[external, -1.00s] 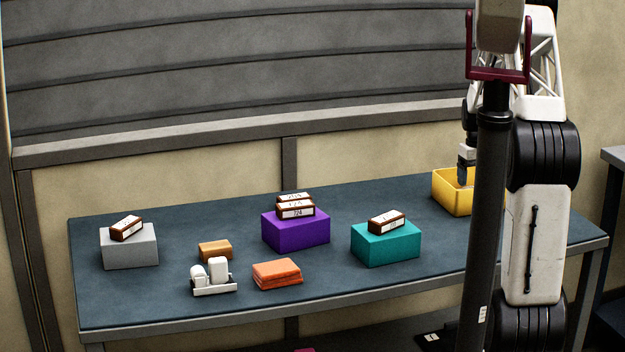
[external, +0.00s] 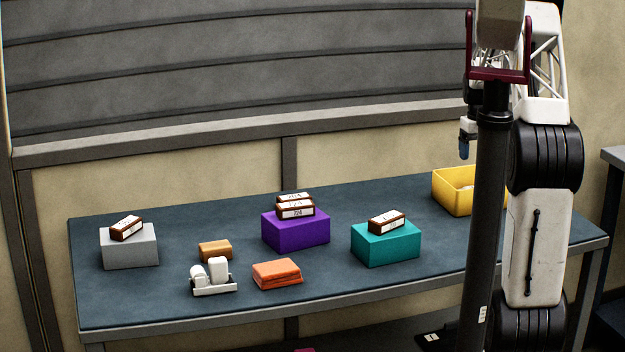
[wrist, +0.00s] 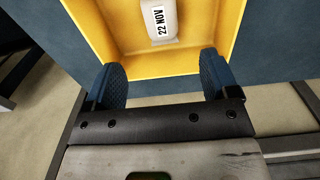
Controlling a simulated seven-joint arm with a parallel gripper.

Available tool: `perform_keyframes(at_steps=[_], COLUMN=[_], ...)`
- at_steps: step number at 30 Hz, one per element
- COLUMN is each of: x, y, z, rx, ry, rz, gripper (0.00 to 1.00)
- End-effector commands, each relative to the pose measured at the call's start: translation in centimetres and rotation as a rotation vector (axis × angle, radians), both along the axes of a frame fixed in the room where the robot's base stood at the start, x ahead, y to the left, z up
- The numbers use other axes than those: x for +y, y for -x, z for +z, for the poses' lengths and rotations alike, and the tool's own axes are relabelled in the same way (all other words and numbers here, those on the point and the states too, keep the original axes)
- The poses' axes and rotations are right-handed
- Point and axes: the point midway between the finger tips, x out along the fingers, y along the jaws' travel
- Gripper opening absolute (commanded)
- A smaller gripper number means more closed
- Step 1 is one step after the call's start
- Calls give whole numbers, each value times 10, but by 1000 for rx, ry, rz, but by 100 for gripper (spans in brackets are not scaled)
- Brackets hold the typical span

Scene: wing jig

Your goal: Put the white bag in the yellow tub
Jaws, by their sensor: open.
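The yellow tub (external: 453,194) stands at the right end of the table, partly hidden behind a dark post. In the wrist view the tub (wrist: 185,62) holds a white bag (wrist: 153,22) labelled "22 NOV", lying on its floor and cut off by the top edge. My gripper (wrist: 164,82) is open, with its two blue fingers apart and nothing between them. In the external view my gripper (external: 464,148) hangs above the tub, clear of its rim.
A grey box (external: 130,250), a purple box (external: 296,232) and a teal box (external: 386,245) carry labelled brown blocks. An orange stack (external: 277,275), a brown block (external: 215,251) and a small rack with white items (external: 214,288) sit at the front left of the table.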

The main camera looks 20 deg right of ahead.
Motion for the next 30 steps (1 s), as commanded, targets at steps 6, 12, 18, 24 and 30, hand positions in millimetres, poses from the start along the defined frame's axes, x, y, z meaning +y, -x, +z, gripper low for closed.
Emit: perform_keyframes(at_steps=[6, 12, 18, 24, 30], x=[0, 5, 26, 64, 104], y=[0, 3, 19, 52, 93], z=[0, 5, 25, 55, 84], rx=[0, -4, -17, -39, -64], ry=[0, 2, 7, 14, 20], rz=[0, 1, 1, -1, -2], gripper=[80, 80, 80, 80, 80])
